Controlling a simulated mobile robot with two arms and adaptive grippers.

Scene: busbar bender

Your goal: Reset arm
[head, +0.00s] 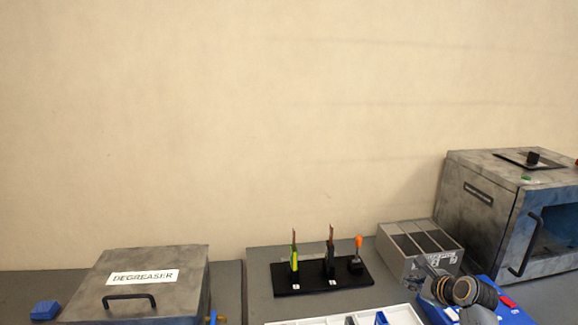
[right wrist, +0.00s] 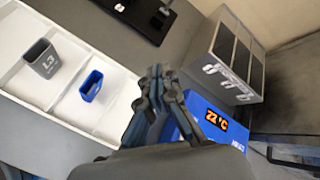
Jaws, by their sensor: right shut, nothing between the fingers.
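My right gripper (right wrist: 157,80) is shut and empty in the right wrist view, its fingers together above the grey bench beside a blue device with an orange "ZZ°C" display (right wrist: 213,121). My right arm (head: 460,290) shows at the lower right of the head view, in front of the blue device (head: 508,313). The gripper's fingertips are hard to make out there. My left gripper is in neither view.
A white tray (right wrist: 75,82) holds a grey "L3" cup and a small blue cup. A grey slotted box (head: 403,262), a black tool stand (head: 325,277), an oven-like cabinet (head: 488,215) and a "DEGREASER" box (head: 175,292) stand on the bench. Bare bench (head: 258,275) lies left of the stand.

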